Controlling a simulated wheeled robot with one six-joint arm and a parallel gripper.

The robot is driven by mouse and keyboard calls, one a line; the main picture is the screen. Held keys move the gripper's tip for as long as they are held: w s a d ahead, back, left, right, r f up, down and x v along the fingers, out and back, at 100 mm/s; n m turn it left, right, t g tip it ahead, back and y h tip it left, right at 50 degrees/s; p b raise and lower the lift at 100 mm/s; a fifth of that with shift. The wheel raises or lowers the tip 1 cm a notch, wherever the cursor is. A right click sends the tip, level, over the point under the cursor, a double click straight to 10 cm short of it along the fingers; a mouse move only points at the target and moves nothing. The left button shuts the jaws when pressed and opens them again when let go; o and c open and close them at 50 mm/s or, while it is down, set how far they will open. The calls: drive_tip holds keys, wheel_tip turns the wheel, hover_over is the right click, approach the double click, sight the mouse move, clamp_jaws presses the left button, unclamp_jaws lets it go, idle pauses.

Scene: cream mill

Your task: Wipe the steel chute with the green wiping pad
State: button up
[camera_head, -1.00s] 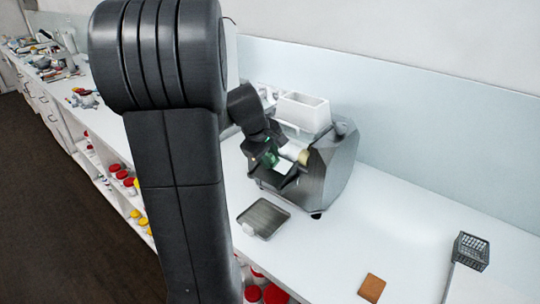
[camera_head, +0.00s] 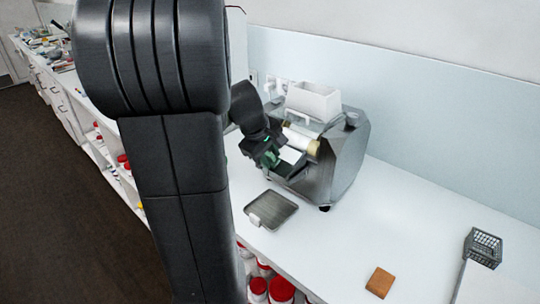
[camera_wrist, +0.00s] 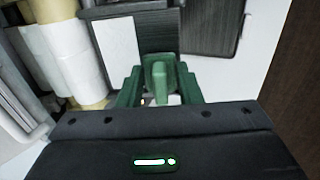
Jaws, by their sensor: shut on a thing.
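The grey mill (camera_head: 340,165) stands on the counter with pale rollers (camera_head: 300,138) at its front. My gripper (camera_head: 268,158) is in front of the rollers, partly hidden by my own arm. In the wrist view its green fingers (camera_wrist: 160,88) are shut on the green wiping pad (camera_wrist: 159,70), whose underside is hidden. The dark, ribbed steel chute (camera_wrist: 160,38) lies just beyond the pad, with a white rectangular patch (camera_wrist: 115,40) on its left part. I cannot tell whether the pad touches the chute.
A grey metal tray (camera_head: 272,212) with a small white piece at its edge lies before the mill. A white hopper (camera_head: 313,100) tops the mill. A brown block (camera_head: 380,282) and a dark wire basket (camera_head: 482,248) are at right; the counter between is clear.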

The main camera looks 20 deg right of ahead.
wheel_tip(320, 180, up, 8)
drive_tip(key=a+p, duration=0.1)
drive_tip(key=p, duration=0.4)
drive_tip(key=shift+s+f, duration=0.2)
drive_tip(key=shift+s, duration=0.1)
